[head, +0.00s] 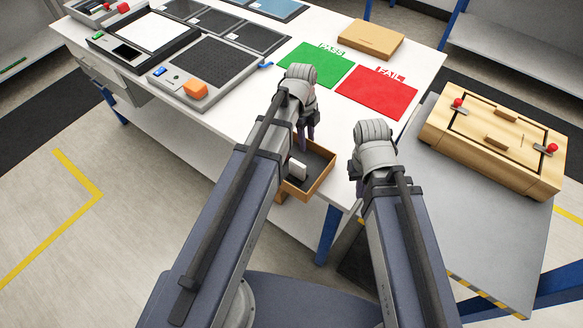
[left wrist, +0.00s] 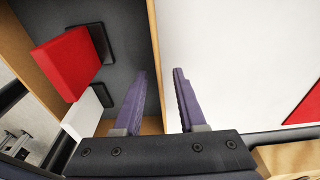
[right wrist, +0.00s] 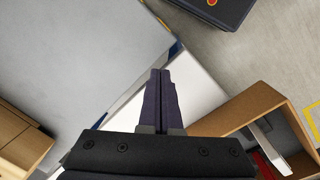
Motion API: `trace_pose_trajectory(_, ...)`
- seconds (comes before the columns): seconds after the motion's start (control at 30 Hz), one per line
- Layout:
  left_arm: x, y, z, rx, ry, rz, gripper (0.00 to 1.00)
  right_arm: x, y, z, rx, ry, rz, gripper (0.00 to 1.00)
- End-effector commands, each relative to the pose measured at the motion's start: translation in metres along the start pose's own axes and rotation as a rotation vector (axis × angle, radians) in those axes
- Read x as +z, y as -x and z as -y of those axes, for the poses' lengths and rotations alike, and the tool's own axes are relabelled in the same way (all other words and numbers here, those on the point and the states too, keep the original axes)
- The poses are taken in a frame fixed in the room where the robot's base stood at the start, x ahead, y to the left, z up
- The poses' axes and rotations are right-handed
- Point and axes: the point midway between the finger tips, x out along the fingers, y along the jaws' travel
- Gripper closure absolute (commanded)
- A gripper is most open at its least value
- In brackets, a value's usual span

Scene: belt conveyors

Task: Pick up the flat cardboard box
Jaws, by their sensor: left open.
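The flat cardboard box (head: 370,39) lies closed on the white table at its far right corner, behind the green and red mats. It is clear of both grippers. My left gripper (head: 307,138) is over the near edge of the table, beside and above a small open tray; the left wrist view shows its fingers (left wrist: 163,95) apart with nothing between them. My right gripper's fingers are hidden behind its wrist in the head view. The right wrist view shows the fingers (right wrist: 161,95) together and empty, over the table edge.
The open tray (head: 322,180) holds a white piece and a red block (left wrist: 68,62). A green PASS mat (head: 315,65) and red FAIL mat (head: 377,92) lie nearby. Devices stand at left. A wooden fixture (head: 495,137) with red knobs sits on the grey side table (head: 440,200).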

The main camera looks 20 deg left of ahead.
Motion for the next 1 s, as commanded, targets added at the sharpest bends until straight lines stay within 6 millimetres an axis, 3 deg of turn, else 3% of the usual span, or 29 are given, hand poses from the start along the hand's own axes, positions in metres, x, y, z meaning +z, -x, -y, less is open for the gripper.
trace_pose_trajectory(0.17, -0.0003, 0.0013, 0.0000, 0.000, 0.000, 0.000, 0.60, 0.0001, 0.0013, -0.0001, 0.000, 0.000, 0.000, 1.00)
trace_pose_trajectory(0.53, -0.0002, 0.0012, 0.0000, 0.000, 0.000, 0.000, 1.00, 0.0001, 0.0012, -0.0001, 0.000, 0.000, 0.000, 1.00)
trace_pose_trajectory(1.0, -0.0002, 0.0012, -0.0001, 0.000, 0.000, 0.000, 1.00, 0.0001, 0.0012, -0.0001, 0.000, 0.000, 0.000, 1.00)
